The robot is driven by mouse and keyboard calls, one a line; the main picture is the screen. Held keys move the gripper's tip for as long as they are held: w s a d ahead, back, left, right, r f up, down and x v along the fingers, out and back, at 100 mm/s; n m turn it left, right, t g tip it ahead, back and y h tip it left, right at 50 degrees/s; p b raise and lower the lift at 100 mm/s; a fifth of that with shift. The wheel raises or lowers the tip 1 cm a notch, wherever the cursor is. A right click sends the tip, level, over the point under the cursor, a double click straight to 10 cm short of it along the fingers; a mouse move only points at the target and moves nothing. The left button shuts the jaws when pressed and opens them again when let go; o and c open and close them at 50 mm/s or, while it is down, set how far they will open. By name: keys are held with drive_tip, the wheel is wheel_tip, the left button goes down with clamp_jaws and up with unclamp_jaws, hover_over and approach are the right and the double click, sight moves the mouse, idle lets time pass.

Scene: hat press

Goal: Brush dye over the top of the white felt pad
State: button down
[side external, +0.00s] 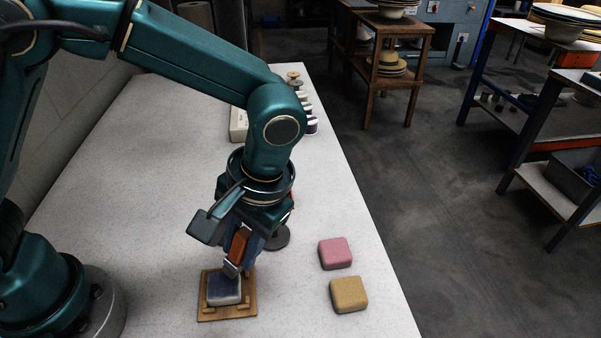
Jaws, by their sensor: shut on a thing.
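The white felt pad (224,298) sits in a wooden holder (245,309) near the front of the table. Its top is largely blue-purple, with pale sides and edges. My gripper (236,262) points down just above the pad's far right part. It is shut on a brush (239,243) with an orange-brown body and a pale metal-like band low down. The brush's lower end is at the pad's top; whether it touches I cannot tell. A dark grey round thing (278,238), perhaps the dye pot, stands behind and right of my gripper, partly hidden by it.
A pink block (335,253) and a mustard block (348,294) lie right of the pad, near the table's right edge. Several spools (309,126) and a pale box (238,124) stand at the far end. The table's left middle is clear.

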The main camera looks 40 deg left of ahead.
drive_tip(key=shift+r, duration=4.1)
